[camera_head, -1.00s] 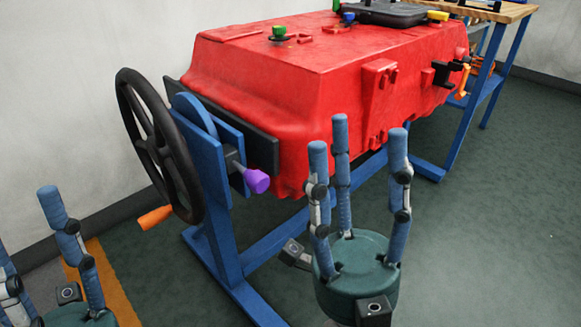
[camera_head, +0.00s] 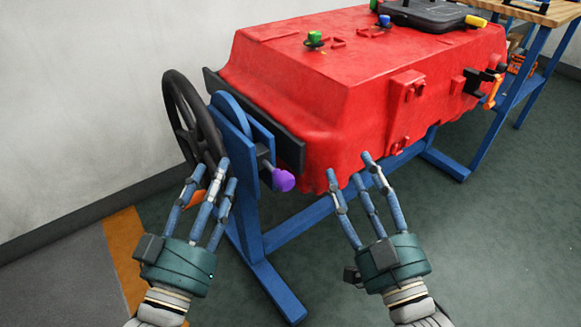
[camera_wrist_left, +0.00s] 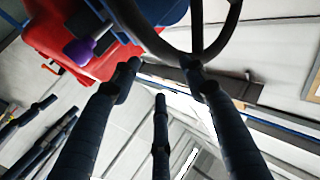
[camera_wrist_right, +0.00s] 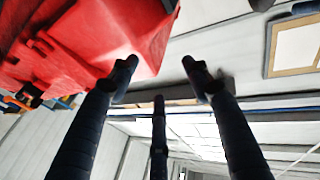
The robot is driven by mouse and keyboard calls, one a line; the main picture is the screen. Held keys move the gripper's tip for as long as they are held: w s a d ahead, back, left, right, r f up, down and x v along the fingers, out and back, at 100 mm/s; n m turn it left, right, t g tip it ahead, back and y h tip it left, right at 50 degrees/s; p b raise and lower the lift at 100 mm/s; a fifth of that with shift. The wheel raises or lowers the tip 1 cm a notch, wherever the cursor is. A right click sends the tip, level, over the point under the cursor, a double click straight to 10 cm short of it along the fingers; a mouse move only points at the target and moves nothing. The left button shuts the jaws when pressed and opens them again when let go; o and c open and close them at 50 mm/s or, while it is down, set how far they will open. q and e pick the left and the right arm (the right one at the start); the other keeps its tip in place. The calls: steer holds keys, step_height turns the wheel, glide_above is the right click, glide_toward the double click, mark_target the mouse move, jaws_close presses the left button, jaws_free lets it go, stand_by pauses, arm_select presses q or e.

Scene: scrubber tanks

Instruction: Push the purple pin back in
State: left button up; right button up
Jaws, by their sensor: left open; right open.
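The purple pin (camera_head: 282,181) sticks out on a short grey shaft from the blue stand (camera_head: 243,195), at the near end of the red tank (camera_head: 340,85). It also shows in the left wrist view (camera_wrist_left: 78,51), at upper left. My left gripper (camera_head: 207,180) is open and empty, in front of the black handwheel and left of the pin. My right gripper (camera_head: 352,180) is open and empty, to the right of the pin and in front of the tank's lower side. Neither gripper touches the pin. The pin is not seen in the right wrist view.
The black handwheel (camera_head: 172,92) with an orange handle (camera_head: 196,199) stands left of the stand. A black case (camera_head: 425,14) and small coloured knobs sit on top of the tank. A wooden-topped workbench (camera_head: 540,12) is at the far right. The floor at right is clear.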

steer(key=s+d+f+g+h+p, duration=0.25)
steer(key=f+g, duration=0.25)
steer(key=f, duration=0.3)
steer(key=s+d+f+g+h+p, duration=0.1)
steer(key=s+f+g+p, duration=0.35)
steer(key=f, duration=0.35)
steer(key=t+y+p, duration=0.3)
steer(key=t+y, duration=0.1)
steer(key=y, duration=0.5)
glide_toward(290, 183)
steer(key=shift+n, duration=0.4)
steer(key=b+x, duration=0.1)
steer(key=x, duration=1)
arm_select(q)
steer(key=s+a+f+g+y, duration=0.1)
steer(key=s+f+g, duration=0.4)
steer(key=f, duration=0.5)
steer(key=s+a+f+g+y, duration=0.2)
steer(key=s+a+f+g, duration=0.2)
steer(key=f, duration=0.7)
steer(key=s+a+f+g+y, duration=0.1)
steer(key=s+a+f+g, duration=0.2)
steer(key=s+f+g, duration=0.5)
step_height(290, 183, down, 3)
steer(key=shift+s+r+n+y, duration=0.1)
steer(key=shift+s+n+y, duration=0.3)
steer(key=shift+s, duration=0.05)
